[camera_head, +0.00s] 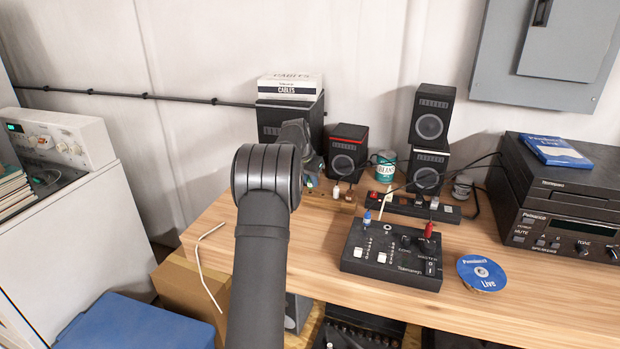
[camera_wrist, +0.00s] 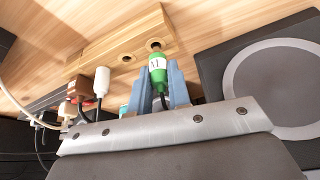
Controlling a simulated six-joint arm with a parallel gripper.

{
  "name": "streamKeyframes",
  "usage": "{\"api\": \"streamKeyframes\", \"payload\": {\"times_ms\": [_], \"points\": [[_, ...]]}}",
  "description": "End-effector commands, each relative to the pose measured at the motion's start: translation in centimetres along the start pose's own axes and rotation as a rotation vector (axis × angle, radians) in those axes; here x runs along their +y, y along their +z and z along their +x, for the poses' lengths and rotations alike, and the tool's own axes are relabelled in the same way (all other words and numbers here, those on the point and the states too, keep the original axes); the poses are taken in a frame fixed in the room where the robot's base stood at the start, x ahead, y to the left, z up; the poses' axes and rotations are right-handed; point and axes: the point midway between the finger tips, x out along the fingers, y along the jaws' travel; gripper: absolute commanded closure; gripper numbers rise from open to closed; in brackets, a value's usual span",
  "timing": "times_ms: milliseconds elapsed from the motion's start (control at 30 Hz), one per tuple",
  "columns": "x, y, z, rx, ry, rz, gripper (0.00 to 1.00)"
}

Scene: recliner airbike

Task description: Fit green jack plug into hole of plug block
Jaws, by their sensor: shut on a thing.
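In the wrist view, my gripper (camera_wrist: 160,72) has its blue-grey fingers closed on the green jack plug (camera_wrist: 158,66), which has a white label and a black cable. The wooden plug block (camera_wrist: 108,47) lies just beyond, with two dark holes showing. The plug's front end is right by the hole at the right (camera_wrist: 155,44); I cannot tell whether its tip is inside. In the head view, my gripper (camera_head: 312,176) is at the left end of the plug block (camera_head: 343,206), and my arm hides part of that area.
A white plug (camera_wrist: 102,81) and a brown plug (camera_wrist: 79,90) stand on the block's other side. A speaker (camera_wrist: 280,75) is close at the right in the wrist view. In the head view, a black mixer (camera_head: 391,257) and a red-topped speaker (camera_head: 347,152) are near the block.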

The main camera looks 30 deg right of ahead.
Motion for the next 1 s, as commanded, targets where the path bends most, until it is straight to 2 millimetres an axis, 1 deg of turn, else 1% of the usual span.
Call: {"api": "streamKeyframes", "payload": {"times_ms": [767,800,900,1000], "points": [[0.0,0.8,1.8,0.0,0.0,0.0,1.0],[0.0,0.7,1.8,0.001,0.0,0.0,0.75],[0.0,0.7,1.8,0.001,0.0,0.0,0.57],[0.0,0.7,1.8,0.0,0.0,0.0,0.57]]}}
